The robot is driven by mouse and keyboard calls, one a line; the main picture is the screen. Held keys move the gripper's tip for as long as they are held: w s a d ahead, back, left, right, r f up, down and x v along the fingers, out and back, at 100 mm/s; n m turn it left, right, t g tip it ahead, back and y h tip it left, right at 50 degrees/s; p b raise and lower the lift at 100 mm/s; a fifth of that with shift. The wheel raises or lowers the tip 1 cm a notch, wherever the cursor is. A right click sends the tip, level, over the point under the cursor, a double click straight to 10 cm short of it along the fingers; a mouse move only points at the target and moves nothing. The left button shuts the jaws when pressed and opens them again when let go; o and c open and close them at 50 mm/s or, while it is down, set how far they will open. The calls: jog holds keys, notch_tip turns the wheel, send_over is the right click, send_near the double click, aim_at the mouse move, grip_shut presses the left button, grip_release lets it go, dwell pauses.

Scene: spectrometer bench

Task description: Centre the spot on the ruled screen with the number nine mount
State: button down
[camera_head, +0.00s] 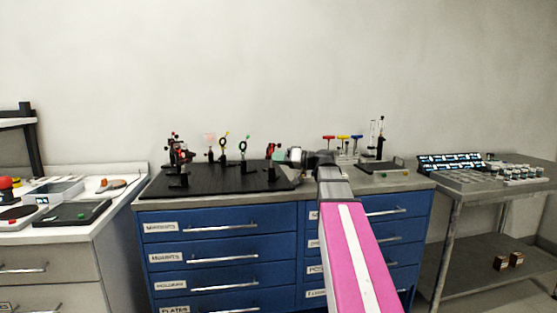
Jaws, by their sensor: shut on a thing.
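A black optical breadboard (225,188) lies on the bench and carries several small mounts on posts. A mount with red knobs (271,149) stands near its right back edge, with a small green patch (279,155) beside it. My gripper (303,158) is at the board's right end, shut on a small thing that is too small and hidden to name. A pale round-cornered piece (294,153) shows right at its tip. No mount number is legible. I cannot make out the ruled screen or a light spot for certain.
Red, yellow and blue T-handled tools (343,138) stand in a rack behind my arm. A black stand (380,140) is right of them. The blue drawer cabinet (220,247) is below. A steel cart (490,185) with trays stands right, a white-topped bench (110,215) left.

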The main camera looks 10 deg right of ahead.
jog(key=m, duration=0.8)
jog(key=shift+m, duration=0.3)
dwell(0.3)
jog(key=c, duration=1.1)
grip_release()
jog(key=shift+o, duration=0.2)
jog(key=shift+d, duration=0.1)
jog(key=v, duration=1)
jog(key=shift+s+d, duration=0.25)
jog(key=shift+d, duration=0.05)
jog(key=shift+s, duration=0.1)
